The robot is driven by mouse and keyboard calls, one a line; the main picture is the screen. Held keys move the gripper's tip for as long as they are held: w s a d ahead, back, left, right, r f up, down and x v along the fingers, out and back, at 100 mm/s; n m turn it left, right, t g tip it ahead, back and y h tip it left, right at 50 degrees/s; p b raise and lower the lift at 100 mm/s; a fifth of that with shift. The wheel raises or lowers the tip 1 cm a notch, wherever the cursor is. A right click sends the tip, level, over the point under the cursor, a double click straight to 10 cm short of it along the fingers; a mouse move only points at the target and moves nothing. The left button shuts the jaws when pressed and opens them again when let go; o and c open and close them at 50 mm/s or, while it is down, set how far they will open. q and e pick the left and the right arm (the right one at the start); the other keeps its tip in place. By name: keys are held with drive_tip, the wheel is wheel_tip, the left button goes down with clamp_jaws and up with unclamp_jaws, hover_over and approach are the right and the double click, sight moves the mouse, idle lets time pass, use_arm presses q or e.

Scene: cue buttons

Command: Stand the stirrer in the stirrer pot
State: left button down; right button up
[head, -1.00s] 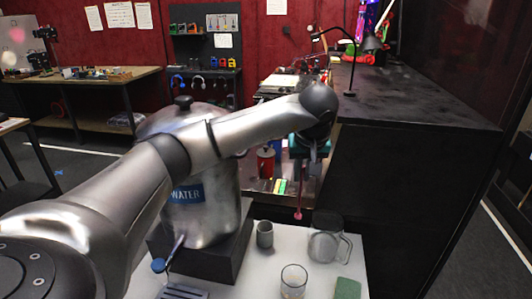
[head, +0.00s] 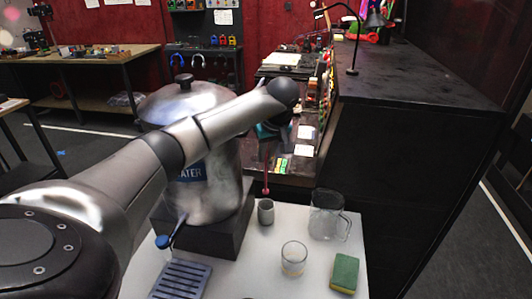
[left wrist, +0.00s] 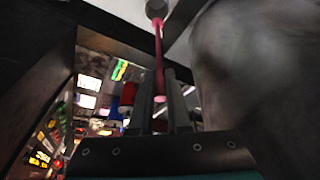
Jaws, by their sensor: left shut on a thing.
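The stirrer, a thin pink-red stick (head: 265,181), hangs about upright below my left gripper (head: 266,163), which is shut on it. In the left wrist view the stirrer (left wrist: 159,50) runs out from between the fingers (left wrist: 160,78). The stirrer pot, a small grey cup (head: 265,212), stands upright on the white table. The stirrer's lower end shows just above the pot's rim in the head view; whether it is inside the rim I cannot tell. A round grey shape at the top of the left wrist view looks like the pot (left wrist: 156,8). My right gripper is not in view.
The steel water urn (head: 205,185) on its dark stand is close left of the pot. A glass jug (head: 327,217) stands to the right, a glass tumbler (head: 293,258) in front, a green-yellow sponge (head: 345,273) at front right and a slatted drip tray (head: 181,279) at front left.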

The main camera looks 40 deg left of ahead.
sight(266, 163)
use_arm(q)
drive_tip(key=shift+f+b, duration=1.3)
drive_tip(key=shift+f, duration=0.3)
drive_tip(key=shift+f+b, duration=2.15)
drive_tip(key=shift+f, duration=1.8)
drive_tip(key=c, duration=0.8)
unclamp_jaws()
drive_tip(key=p+v, duration=0.1)
drive_tip(key=v, duration=1.4)
drive_tip(key=shift+p, duration=0.35)
drive_tip(key=shift+s+d+r, duration=0.1)
